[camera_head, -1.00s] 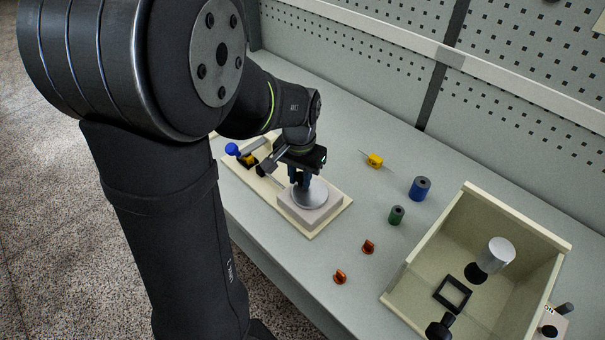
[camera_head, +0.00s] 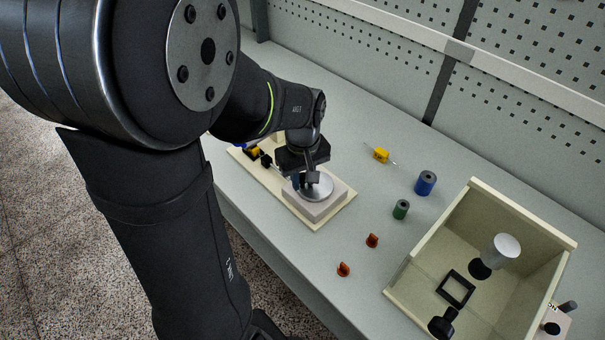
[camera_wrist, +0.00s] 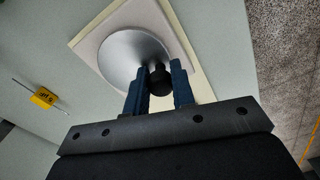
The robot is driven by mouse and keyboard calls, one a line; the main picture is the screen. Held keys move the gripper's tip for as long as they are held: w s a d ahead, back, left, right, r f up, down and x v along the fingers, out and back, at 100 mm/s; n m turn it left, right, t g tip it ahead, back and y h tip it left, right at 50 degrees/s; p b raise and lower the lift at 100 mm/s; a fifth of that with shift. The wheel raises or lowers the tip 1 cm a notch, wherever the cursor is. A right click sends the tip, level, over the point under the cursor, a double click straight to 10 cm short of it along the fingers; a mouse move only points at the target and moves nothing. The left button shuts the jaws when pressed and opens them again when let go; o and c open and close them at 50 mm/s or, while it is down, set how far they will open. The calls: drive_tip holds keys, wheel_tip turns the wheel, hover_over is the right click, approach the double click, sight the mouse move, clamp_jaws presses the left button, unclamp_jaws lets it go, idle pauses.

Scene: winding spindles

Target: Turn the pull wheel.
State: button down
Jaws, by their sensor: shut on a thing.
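The pull wheel is a silver disc (camera_head: 317,189) on a square pale block, set on a cream base board (camera_head: 310,223). In the wrist view the disc (camera_wrist: 128,58) lies just beyond my fingers, with a dark round knob (camera_wrist: 160,80) standing near its edge. My gripper (camera_wrist: 160,92) has its two blue fingers on either side of this knob and is shut on it. In the head view my gripper (camera_head: 305,183) is over the disc, and the knob cannot be made out there.
A yellow tagged part (camera_head: 381,155), a blue cylinder (camera_head: 426,183), a green cylinder (camera_head: 401,209) and two orange clips (camera_head: 372,240) lie right of the board. A cream bin (camera_head: 408,290) with several parts stands farther right. The perforated wall (camera_head: 520,95) rises behind.

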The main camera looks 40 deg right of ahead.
sight(306, 192)
drive_tip(key=n, duration=0.2)
drive_tip(key=s+n, duration=0.1)
drive_tip(key=n, duration=0.2)
drive_tip(key=shift+s+a+n, duration=0.15)
drive_tip(key=shift+s+n, duration=0.1)
drive_tip(key=shift+n, duration=0.05)
idle(0.5)
drive_tip(key=c, duration=1.2)
unclamp_jaws()
wheel_tip(306, 192, up, 18)
drive_tip(key=shift+f, duration=0.25)
wheel_tip(306, 192, down, 18)
drive_tip(key=shift+r, duration=0.2)
